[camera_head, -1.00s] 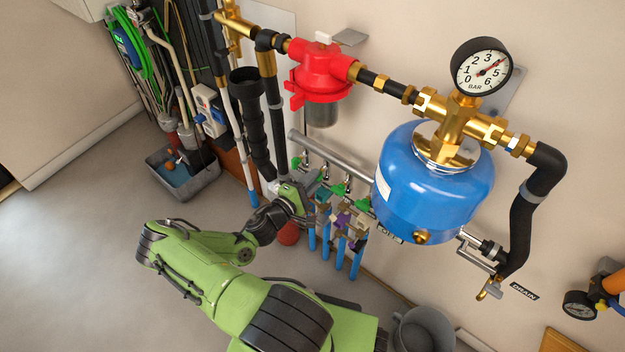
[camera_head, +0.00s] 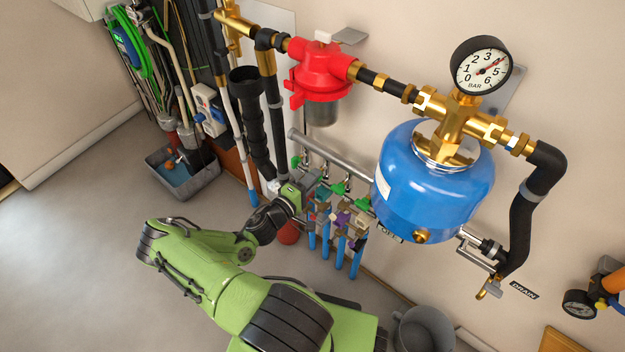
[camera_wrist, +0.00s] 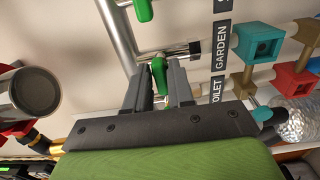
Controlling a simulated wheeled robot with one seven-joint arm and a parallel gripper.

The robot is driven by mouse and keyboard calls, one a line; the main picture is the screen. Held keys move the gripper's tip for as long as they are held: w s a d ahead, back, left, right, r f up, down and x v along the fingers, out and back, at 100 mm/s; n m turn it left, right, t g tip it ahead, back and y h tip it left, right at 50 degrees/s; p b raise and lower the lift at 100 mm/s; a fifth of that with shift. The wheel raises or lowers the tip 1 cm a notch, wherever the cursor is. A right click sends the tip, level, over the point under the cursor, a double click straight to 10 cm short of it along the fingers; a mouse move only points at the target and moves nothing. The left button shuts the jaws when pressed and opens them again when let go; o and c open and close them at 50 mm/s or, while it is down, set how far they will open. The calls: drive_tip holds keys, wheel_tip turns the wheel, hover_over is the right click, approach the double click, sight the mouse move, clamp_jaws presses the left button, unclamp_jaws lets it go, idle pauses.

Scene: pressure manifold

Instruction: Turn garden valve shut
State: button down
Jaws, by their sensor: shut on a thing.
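The green handle of the garden valve (camera_wrist: 158,70) stands between my two grey fingers in the wrist view. My gripper (camera_wrist: 160,82) is shut on it. The handle points roughly crosswise to its short chrome branch pipe, which ends in a black fitting by the GARDEN label (camera_wrist: 219,47). In the head view my gripper (camera_head: 307,186) is at the left part of the valve row, and the held handle is mostly hidden there.
Another green handle (camera_wrist: 143,10) sits on the same chrome manifold (camera_head: 335,152). Teal, red and tan blocks are close beside the valves. The blue tank (camera_head: 435,190) hangs to the right, the red filter (camera_head: 320,72) above. A grey bucket (camera_head: 425,330) stands on the floor.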

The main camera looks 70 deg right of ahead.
drive_tip(key=shift+f, duration=0.1)
drive_tip(key=c, duration=1.1)
unclamp_jaws()
drive_tip(key=shift+c, duration=0.2)
drive_tip(key=shift+a, duration=0.1)
drive_tip(key=p+v, duration=0.2)
drive_tip(key=v, duration=1.3)
drive_tip(key=shift+w+a+p, duration=0.2)
drive_tip(key=shift+a+p, duration=0.1)
drive_tip(key=shift+p, duration=0.05)
